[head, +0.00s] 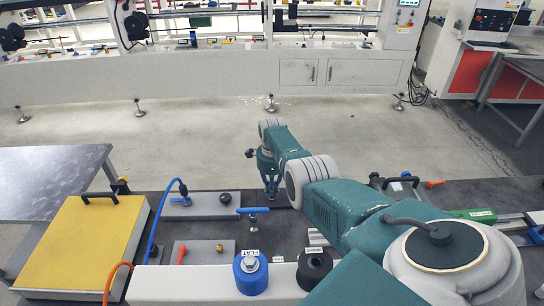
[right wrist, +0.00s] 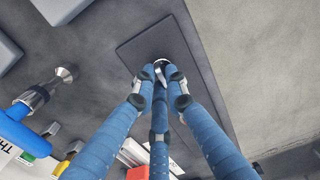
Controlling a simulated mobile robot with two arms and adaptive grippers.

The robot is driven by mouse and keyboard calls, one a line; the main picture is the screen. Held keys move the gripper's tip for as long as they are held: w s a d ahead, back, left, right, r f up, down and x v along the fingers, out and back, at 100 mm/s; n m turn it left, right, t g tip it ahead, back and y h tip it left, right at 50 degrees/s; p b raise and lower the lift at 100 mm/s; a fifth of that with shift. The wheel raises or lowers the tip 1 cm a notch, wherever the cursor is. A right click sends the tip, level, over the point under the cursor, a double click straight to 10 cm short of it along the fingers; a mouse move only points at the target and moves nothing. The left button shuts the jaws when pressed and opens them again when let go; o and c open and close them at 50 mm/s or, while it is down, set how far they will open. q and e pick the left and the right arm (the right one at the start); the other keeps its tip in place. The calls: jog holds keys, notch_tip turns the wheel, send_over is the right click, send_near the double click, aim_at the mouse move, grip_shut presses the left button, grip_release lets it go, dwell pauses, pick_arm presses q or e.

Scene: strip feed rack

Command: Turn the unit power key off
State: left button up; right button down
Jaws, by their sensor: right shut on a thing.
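My right gripper (head: 271,196) reaches down to the dark worktop, just right of a blue T-handle (head: 253,211). In the right wrist view its three blue fingers (right wrist: 161,75) come together at their tips over a dark rectangular plate (right wrist: 135,48). They are shut on a small pale, metallic piece (right wrist: 161,63), seemingly the unit power key. Most of it is hidden by the fingertips, so I cannot tell which way it is turned. In the head view the gripper hides it. My left gripper is not in view.
Left of the gripper are a yellow-topped box (head: 85,240), grey blocks (head: 200,207) and blue and orange hoses. A blue knob (head: 251,272) and a black knob (head: 314,268) stand in front.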

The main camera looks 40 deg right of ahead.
aim_at(272, 192)
jog(key=shift+w+r, duration=0.1)
jog(key=c, duration=1.8)
grip_release()
jog(key=shift+o, duration=0.2)
notch_tip(272, 192, up, 12)
